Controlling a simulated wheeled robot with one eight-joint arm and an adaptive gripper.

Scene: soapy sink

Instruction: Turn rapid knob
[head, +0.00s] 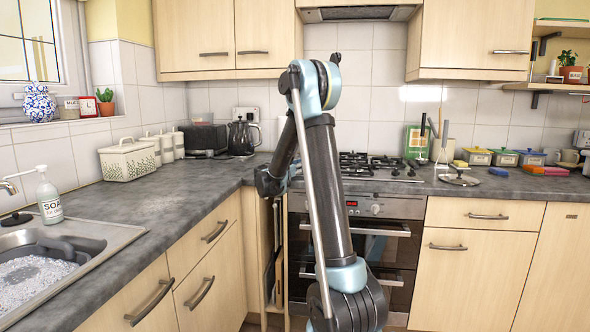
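The gas hob (382,165) is set in the far worktop, partly hidden by my arm. Small dark knob shapes (411,172) show at its right end, too small to read any labels. The oven (392,240) below has a front panel with a red display and a round knob (376,209) to the right of it. I cannot tell which knob is the rapid one. My raised arm stands in front of the hob and oven. It bends at the top, and its far part comes down to the left over the worktop corner. My gripper's fingers do not show.
A black kettle (243,136) and toaster (204,139) stand in the left corner. A sink (50,258) with a soap bottle (48,196) is at left. A green box (417,142) and a round pan lid (459,177) are right of the hob. The left worktop's middle is clear.

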